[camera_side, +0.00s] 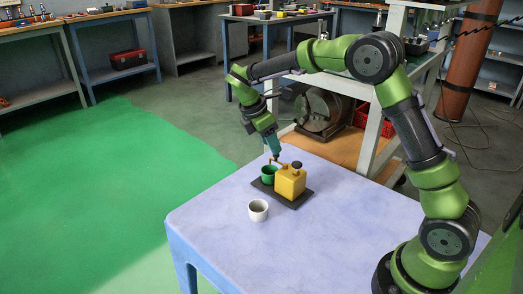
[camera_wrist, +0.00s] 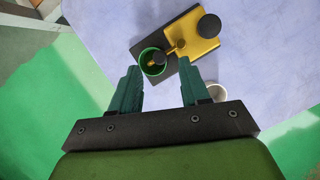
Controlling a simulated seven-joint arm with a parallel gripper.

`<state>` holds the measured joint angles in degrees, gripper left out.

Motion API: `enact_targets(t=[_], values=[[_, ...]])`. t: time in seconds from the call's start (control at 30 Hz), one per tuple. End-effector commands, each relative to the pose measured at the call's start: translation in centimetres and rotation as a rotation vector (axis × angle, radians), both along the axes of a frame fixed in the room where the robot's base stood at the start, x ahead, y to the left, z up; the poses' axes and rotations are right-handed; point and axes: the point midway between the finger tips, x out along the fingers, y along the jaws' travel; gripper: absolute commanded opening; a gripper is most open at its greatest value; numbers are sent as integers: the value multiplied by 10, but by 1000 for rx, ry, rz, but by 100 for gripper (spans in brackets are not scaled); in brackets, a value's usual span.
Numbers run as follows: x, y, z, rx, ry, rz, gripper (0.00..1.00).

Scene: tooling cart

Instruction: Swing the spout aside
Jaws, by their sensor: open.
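A yellow container (camera_side: 290,182) with a black cap (camera_wrist: 209,26) stands on a dark base plate (camera_side: 305,198). A brass-coloured spout (camera_wrist: 178,45) comes out of its side and reaches over a green cup (camera_side: 268,175), which stands beside the container on the same plate. In the wrist view the spout's dark end shows inside the green cup's rim (camera_wrist: 144,67). My gripper (camera_wrist: 160,72) is open and empty, pointing down above the green cup and the spout end. In the side view my gripper (camera_side: 276,156) hides part of the spout, and I cannot tell whether they touch.
A white cup (camera_side: 258,211) stands on the pale blue table (camera_side: 215,218) in front of the plate; it also shows by my right finger in the wrist view (camera_wrist: 217,92). The table around them is clear. A shelf unit with a chuck (camera_side: 322,108) stands behind.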

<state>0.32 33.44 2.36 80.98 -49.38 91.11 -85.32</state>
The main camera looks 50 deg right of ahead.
Motion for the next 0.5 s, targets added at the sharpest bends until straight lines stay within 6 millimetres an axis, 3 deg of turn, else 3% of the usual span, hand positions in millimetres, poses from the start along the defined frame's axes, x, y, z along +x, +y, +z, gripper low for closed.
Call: enact_targets(t=[0.2,0.5], values=[[-4,-9,-25,0,2,1,46],[-5,-11,-30,1,-1,1,46]])
